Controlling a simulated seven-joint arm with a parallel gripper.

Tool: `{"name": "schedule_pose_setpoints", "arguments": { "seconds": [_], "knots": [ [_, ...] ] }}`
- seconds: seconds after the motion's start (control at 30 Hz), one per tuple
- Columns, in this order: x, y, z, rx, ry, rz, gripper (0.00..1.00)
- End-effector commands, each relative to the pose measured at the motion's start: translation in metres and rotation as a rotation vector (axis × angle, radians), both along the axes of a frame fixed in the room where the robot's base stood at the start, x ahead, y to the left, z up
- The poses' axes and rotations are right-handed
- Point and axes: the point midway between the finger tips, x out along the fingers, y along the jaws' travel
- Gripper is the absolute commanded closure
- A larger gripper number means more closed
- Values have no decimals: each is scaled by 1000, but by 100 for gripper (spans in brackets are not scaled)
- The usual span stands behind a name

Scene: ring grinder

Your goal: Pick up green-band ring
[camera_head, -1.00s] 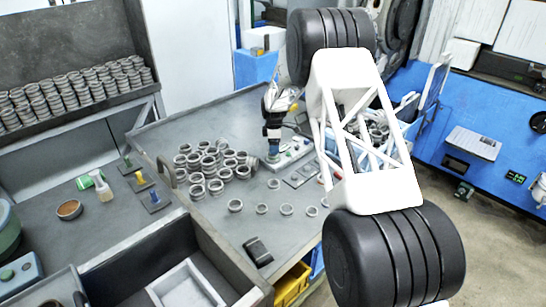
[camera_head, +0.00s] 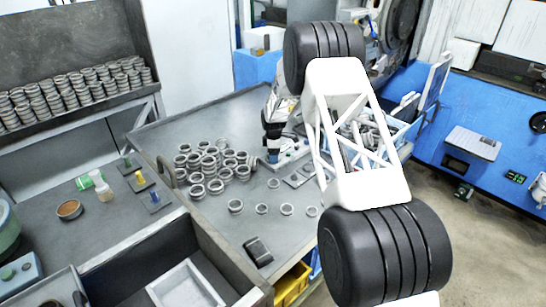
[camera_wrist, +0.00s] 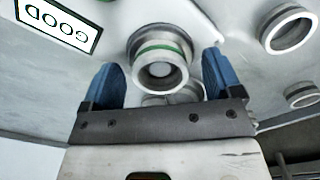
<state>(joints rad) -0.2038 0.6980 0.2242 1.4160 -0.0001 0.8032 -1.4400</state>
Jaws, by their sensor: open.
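The green-band ring (camera_wrist: 160,62) is a grey metal ring with a green stripe around its side. In the wrist view it sits between the two blue fingers of my gripper (camera_wrist: 158,66), with a visible gap to each finger. My gripper is open and holds nothing. Part of another ring shows below the green-band ring, partly hidden by the gripper. In the head view my gripper (camera_head: 273,152) is low over the bench, beside the pile of rings; the green-band ring cannot be made out there.
A pile of grey rings (camera_head: 207,165) lies left of my gripper, with several single rings in front. A "GOOD" label (camera_wrist: 58,24) shows in the wrist view, and loose rings (camera_wrist: 288,28) lie at its right. A blue bin (camera_head: 400,130) stands to the right.

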Motion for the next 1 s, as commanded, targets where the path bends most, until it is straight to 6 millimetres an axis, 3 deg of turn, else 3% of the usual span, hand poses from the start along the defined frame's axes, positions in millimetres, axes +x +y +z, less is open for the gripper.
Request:
{"name": "schedule_pose_setpoints", "arguments": {
  "seconds": [0.43, 0.8, 1.0],
  "knots": [
    [0, 0, 0, 0, 0, 0, 15],
    [0, 0, 0, 0, 0, 0, 72],
    [0, 0, 0, 0, 0, 0, 72]
  ]
}}
